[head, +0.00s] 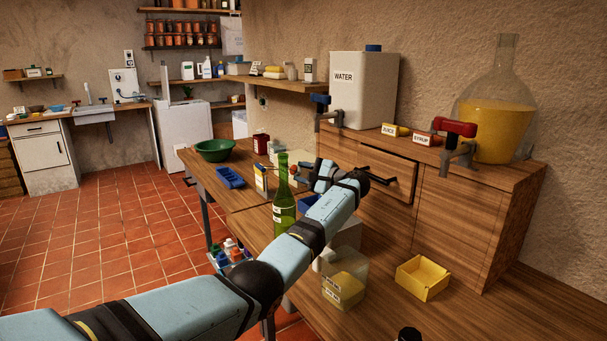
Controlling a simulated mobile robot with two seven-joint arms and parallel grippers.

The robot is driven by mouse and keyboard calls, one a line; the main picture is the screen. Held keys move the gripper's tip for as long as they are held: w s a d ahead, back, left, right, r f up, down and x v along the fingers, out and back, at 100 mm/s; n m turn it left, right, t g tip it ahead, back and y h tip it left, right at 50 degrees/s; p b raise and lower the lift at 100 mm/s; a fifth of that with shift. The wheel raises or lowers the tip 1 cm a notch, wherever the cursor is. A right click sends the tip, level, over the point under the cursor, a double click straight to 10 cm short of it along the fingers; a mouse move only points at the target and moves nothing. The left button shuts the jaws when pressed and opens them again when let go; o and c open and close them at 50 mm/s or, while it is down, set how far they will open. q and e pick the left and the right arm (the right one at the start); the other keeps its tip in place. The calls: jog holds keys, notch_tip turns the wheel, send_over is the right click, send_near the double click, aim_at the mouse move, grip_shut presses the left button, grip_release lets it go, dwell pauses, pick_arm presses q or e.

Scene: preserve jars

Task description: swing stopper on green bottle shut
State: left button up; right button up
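The green bottle (284,205) stands upright on the wooden worktop, with a pale label low on its body. A small reddish piece (293,169) shows beside its neck. It may be the swing stopper, hanging off the mouth, but it is too small to be sure. My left arm reaches in from the lower left, past the bottle's right side. Its wrist bends back so that my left gripper (306,176) is just right of the bottle's neck. The fingers are small and dark, and I cannot tell whether they are open or touching anything. My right gripper is out of view.
A green bowl (214,150) and a blue tray (230,177) sit left of the bottle. A clear container (345,280) and a yellow bin (423,278) are nearer me. On the right cabinet stand a water tank (362,92) and a large flask (497,110).

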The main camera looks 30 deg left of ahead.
pick_arm(q)
jog(key=shift+r, duration=0.15)
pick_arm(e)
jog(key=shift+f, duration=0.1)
pick_arm(q)
jog(key=s+a+r+n+t+h+p, duration=0.1)
jog(key=s+r+n+t+h+p, duration=0.1)
jog(key=n, duration=0.3)
jog(key=s+r+n+t+h+p, duration=0.1)
jog(key=r+n+t+h+p, duration=0.1)
jog(key=r+n+t+h, duration=0.1)
jog(key=s+a+r+n+t+h+p, duration=0.1)
jog(key=s+r+n+t+h+p, duration=0.1)
jog(key=n, duration=0.6)
jog(key=shift+s+a+r+t+h, duration=0.2)
jog(key=shift+r+t+h, duration=0.1)
jog(key=shift+r+t, duration=0.25)
jog(key=shift+s+a+r+t+h, duration=0.15)
jog(key=shift+r+t+h, duration=0.2)
jog(key=shift+t, duration=0.3)
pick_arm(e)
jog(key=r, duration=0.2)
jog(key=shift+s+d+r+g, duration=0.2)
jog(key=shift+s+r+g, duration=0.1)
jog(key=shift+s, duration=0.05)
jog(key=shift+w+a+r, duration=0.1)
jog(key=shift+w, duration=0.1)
